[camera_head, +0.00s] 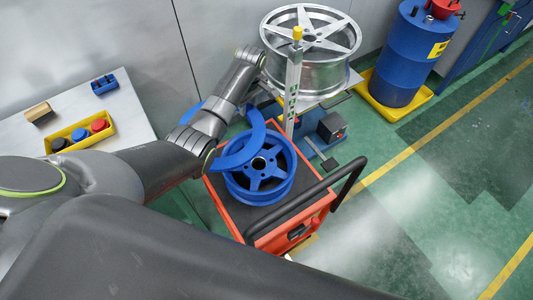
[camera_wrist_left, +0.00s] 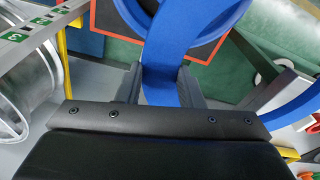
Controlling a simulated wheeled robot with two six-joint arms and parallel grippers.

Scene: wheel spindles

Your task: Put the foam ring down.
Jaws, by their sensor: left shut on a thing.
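The foam ring (camera_head: 258,134) is blue and shows in the head view as an arc partly hidden behind my left arm. It is above the far left part of a blue spoked wheel (camera_head: 287,184) that lies on the cart's dark top. My left gripper (camera_wrist_left: 161,82) is shut on the ring's blue band (camera_wrist_left: 170,55) in the left wrist view. In the head view its fingers are mostly hidden by the arm. I cannot tell whether the ring touches the wheel. My right gripper is not in view.
The orange cart (camera_head: 325,207) has a black handle (camera_head: 312,190). A post with a yellow top (camera_head: 293,75) and a large silver wheel (camera_head: 325,75) stand behind it. A bench (camera_head: 135,115) with a yellow bin (camera_head: 55,135) is at left. Green floor is clear at right.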

